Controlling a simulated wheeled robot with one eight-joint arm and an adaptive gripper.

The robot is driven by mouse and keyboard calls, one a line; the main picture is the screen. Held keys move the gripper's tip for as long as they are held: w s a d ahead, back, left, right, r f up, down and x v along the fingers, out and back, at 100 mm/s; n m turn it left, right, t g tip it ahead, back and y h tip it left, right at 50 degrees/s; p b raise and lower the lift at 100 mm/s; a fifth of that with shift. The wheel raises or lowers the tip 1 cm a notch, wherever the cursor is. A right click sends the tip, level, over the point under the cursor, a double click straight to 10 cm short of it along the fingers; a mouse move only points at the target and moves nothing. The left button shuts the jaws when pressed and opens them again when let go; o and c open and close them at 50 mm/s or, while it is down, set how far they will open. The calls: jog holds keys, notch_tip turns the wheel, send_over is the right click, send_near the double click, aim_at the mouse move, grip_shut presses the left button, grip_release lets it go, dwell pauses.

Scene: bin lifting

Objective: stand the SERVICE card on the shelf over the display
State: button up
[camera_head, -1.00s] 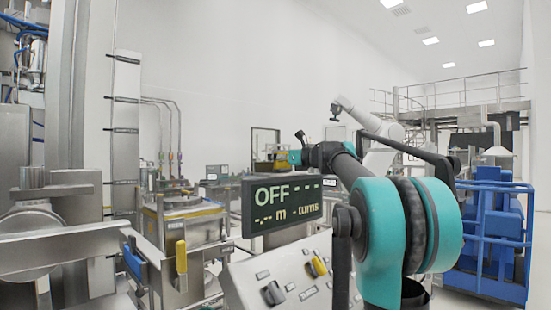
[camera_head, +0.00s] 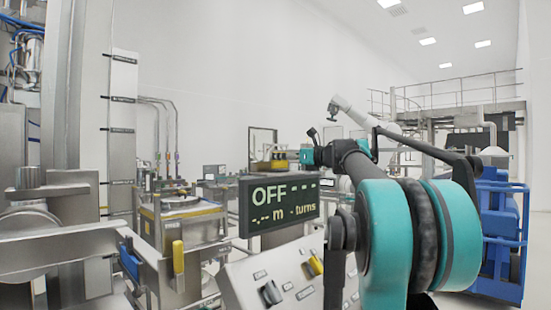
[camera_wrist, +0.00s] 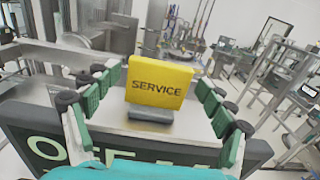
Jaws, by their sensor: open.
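The yellow SERVICE card (camera_wrist: 160,80) stands upright in a small grey base (camera_wrist: 150,115) on the metal shelf (camera_wrist: 190,124) over the display, its lettering facing my wrist camera. My gripper (camera_wrist: 154,78) is open, one row of green and black finger pads on each side of the card, with a gap on both sides. In the head view my gripper (camera_head: 304,156) is above the display's right part. The dark display (camera_head: 280,203) reads OFF with dashes, m and turns. A yellow patch above it is too small to identify surely.
A sloped control panel (camera_head: 285,278) with a black knob (camera_head: 270,293) and a yellow knob (camera_head: 312,267) is below the display. Steel machinery (camera_head: 180,230) stands at left. A blue railed unit (camera_head: 497,235) stands at right.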

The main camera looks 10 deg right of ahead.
jog(key=v, duration=0.6)
